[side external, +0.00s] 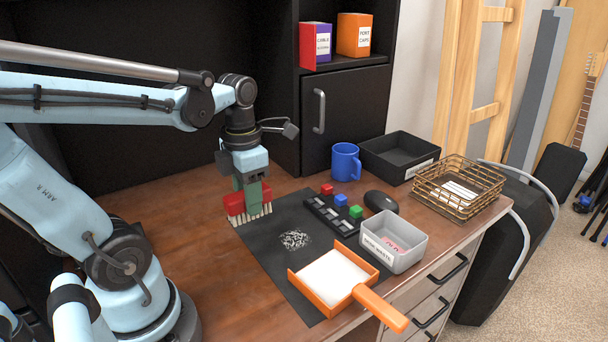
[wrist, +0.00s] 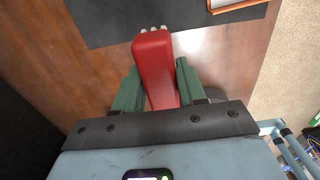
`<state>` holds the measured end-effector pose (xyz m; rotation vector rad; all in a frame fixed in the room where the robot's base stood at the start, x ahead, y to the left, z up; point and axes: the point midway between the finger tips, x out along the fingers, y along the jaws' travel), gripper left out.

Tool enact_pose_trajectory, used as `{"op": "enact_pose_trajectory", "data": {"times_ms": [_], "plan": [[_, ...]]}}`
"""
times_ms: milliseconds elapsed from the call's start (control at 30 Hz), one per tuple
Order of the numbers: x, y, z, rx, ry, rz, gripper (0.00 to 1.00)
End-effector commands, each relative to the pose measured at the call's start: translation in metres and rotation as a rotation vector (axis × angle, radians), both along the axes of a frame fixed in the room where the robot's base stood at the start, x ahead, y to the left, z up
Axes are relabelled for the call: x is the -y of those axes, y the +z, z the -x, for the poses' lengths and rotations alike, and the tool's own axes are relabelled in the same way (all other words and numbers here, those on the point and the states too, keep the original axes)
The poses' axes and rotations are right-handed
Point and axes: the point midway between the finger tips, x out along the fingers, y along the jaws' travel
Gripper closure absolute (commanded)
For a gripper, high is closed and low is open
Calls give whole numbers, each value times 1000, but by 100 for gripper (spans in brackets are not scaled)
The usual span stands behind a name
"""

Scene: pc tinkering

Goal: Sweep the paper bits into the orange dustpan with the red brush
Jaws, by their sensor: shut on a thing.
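My gripper (side external: 250,193) is shut on the red brush (side external: 236,203), whose pale bristles point down at the left edge of the dark mat (side external: 262,245). In the wrist view the red brush (wrist: 155,65) sits between the green fingers of my gripper (wrist: 160,85). I cannot tell whether the bristles touch the surface. The paper bits (side external: 295,239) lie in a small pile on the mat, to the right of and nearer the camera than the brush. The orange dustpan (side external: 308,291) lies beyond the pile towards the front edge, with its handle (side external: 382,309) pointing right. Its white inside looks empty.
A grey bin (side external: 405,255) stands right of the dustpan. A dark strip with coloured blocks (side external: 330,215) and a black mouse (side external: 381,201) lie behind it. A blue mug (side external: 345,162), a black tray (side external: 385,150) and a wire basket (side external: 440,195) stand farther back. The mat between brush and bits is clear.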

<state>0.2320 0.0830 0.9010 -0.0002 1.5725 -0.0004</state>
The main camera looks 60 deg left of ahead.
Motion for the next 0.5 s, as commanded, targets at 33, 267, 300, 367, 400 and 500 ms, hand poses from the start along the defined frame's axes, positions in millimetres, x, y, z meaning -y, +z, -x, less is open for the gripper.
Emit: {"op": "enact_pose_trajectory", "data": {"times_ms": [33, 267, 300, 367, 400, 500], "plan": [[-1, 0, -7, -1, -1, 0, 84], [-9, -6, -50, -7, -2, 1, 84], [-10, -9, -58, -9, -2, 1, 84], [-11, -13, -69, -10, -2, 2, 84], [-12, -16, -76, -12, -1, 2, 84], [-14, -24, -92, -14, -1, 2, 84]]}}
